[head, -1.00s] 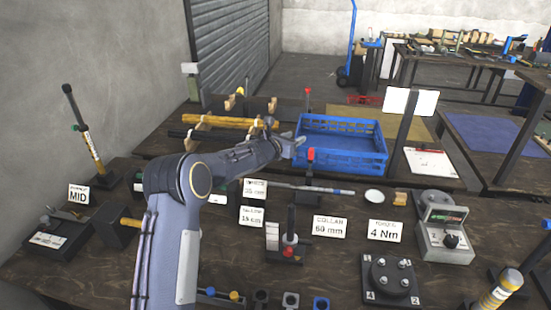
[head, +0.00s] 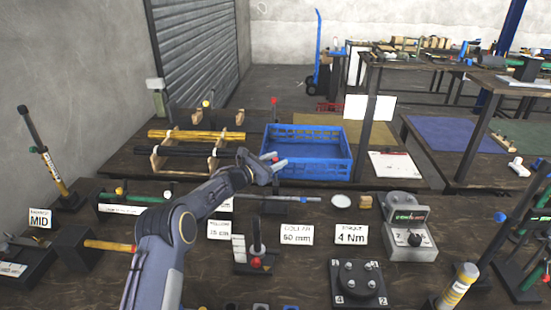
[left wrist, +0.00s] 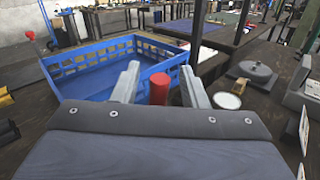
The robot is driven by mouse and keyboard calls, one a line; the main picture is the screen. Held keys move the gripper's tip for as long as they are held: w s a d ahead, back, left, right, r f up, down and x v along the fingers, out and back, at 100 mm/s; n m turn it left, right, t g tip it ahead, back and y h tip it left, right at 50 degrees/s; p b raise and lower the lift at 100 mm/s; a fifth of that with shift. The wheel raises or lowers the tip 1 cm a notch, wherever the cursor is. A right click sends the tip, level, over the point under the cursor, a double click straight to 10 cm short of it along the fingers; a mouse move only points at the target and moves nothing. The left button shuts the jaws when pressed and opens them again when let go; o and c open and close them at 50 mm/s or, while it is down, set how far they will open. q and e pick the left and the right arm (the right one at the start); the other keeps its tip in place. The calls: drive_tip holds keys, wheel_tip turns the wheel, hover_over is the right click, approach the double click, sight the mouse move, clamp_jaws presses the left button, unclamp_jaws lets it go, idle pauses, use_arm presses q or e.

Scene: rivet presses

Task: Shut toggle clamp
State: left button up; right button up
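A red upright handle tip, probably the toggle clamp's (left wrist: 159,88), shows between the two fingers of my left gripper (left wrist: 159,76) in the left wrist view. The fingers stand apart on either side of it, with gaps visible; I cannot tell whether either touches it. In the head view my left gripper (head: 276,163) is at the near edge of the blue crate, and its hand and fingers hide most of the clamp there. Another upright lever device with a red ball (head: 255,262) stands nearer, on the front table. My right gripper is not in view.
The blue crate (head: 306,178) lies just beyond the gripper. A grey gauge box (head: 410,240), a round dark fixture (head: 358,283) and label cards (head: 297,235) stand on the front table. A dark post (head: 376,120) rises right of the crate.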

use_arm(q)
drive_tip(key=shift+w+d, duration=0.15)
drive_tip(key=shift+d, duration=0.05)
clamp_jaws()
drive_tip(key=s+b, duration=0.1)
drive_tip(key=b, duration=0.8)
drive_tip(key=shift+f+m+t+h, duration=0.3)
drive_tip(key=shift+f+m, duration=0.1)
drive_tip(key=shift+s+r+b, duration=0.15)
drive_tip(key=shift+r+b, duration=0.1)
drive_tip(key=shift+b, duration=0.15)
unclamp_jaws()
